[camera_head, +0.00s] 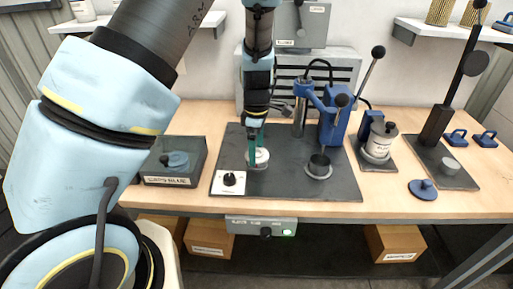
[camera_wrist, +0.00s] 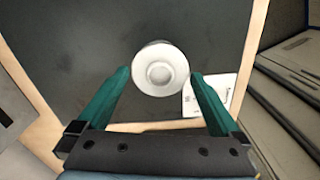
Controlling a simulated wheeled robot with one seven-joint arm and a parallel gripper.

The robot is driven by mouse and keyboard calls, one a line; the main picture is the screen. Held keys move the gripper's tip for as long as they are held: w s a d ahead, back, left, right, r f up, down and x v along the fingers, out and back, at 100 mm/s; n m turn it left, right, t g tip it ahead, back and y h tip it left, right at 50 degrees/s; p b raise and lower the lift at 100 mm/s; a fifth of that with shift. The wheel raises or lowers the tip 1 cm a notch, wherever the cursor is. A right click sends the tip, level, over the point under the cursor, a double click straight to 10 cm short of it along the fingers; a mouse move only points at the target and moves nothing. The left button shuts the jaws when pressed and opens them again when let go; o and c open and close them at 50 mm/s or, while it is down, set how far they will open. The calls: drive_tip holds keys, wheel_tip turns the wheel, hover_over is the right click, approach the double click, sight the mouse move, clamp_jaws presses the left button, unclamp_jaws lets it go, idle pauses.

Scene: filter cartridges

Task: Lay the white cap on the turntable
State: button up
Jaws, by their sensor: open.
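The white cap (camera_head: 260,157) lies on the dark mat (camera_head: 290,187) on the workbench. In the wrist view it is a round white piece (camera_wrist: 160,70) with a raised rim. My gripper (camera_head: 256,152) points down at the cap, with its teal fingers open. In the wrist view the fingertips (camera_wrist: 159,76) lie on either side of the cap, with gaps visible; the gripper holds nothing. A round metal disc (camera_head: 376,158) under a pale labelled canister (camera_head: 382,141) looks like the turntable, though I cannot be sure. My fingers partly hide the cap in the head view.
A blue lever press (camera_head: 333,122) and a dark cup on a ring (camera_head: 319,166) stand right of the cap. A white card with a black knob (camera_head: 228,183) is close at front left.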

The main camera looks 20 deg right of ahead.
wheel_tip(320, 180, up, 11)
drive_tip(key=b, duration=0.2)
idle(0.3)
drive_tip(key=shift+f, duration=0.15)
